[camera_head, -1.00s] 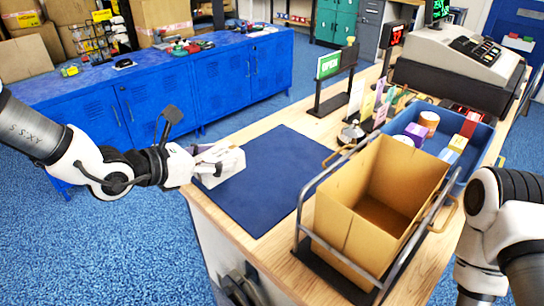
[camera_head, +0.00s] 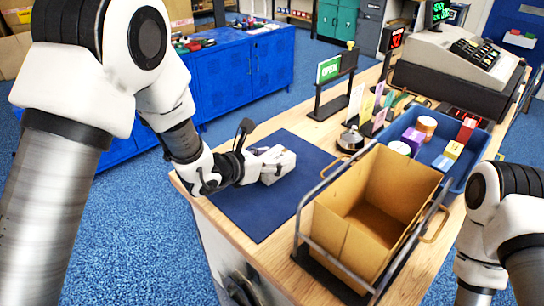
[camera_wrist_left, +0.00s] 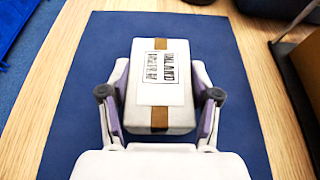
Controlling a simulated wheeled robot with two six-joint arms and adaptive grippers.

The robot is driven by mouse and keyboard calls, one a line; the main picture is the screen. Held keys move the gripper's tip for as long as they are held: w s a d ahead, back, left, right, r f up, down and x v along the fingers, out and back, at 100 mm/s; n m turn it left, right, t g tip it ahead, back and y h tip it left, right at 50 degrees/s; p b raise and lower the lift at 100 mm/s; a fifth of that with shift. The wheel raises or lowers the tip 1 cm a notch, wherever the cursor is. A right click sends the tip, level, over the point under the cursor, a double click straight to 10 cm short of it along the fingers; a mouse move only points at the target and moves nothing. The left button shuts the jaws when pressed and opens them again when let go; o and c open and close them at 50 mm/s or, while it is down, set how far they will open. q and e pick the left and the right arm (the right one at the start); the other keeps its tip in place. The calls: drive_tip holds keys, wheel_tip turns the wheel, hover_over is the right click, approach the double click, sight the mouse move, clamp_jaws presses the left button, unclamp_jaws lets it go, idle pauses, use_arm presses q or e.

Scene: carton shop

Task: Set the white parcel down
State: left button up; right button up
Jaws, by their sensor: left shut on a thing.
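The white parcel (camera_head: 279,165) has a brown tape strip and a printed label, which show in the left wrist view (camera_wrist_left: 160,85). My left gripper (camera_head: 264,161) is shut on it, with one finger along each side (camera_wrist_left: 160,96). The parcel is over the far part of the dark blue mat (camera_head: 262,213) on the counter. I cannot tell whether its underside touches the mat. My right arm shows at the right edge of the head view, but its gripper is out of view.
An open cardboard carton (camera_head: 345,237) stands in a metal rail frame right of the mat. A blue tray (camera_head: 473,152) of small goods, a bell (camera_head: 350,139) and a sign stand (camera_head: 330,88) are behind. The near part of the mat is clear.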

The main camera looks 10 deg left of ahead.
use_arm(q)
drive_tip(key=shift+f+b, duration=0.15)
drive_tip(key=shift+b, duration=0.2)
drive_tip(key=o, duration=1.5)
drive_tip(key=shift+c, duration=0.2)
drive_tip(key=shift+r+p, duration=0.2)
drive_tip(key=shift+p, duration=0.1)
drive_tip(key=shift+s+a, duration=0.2)
drive_tip(key=b+v, duration=0.2)
drive_tip(key=v, duration=0.9)
drive_tip(key=shift+s+r, duration=0.15)
drive_tip(key=shift+s, duration=0.15)
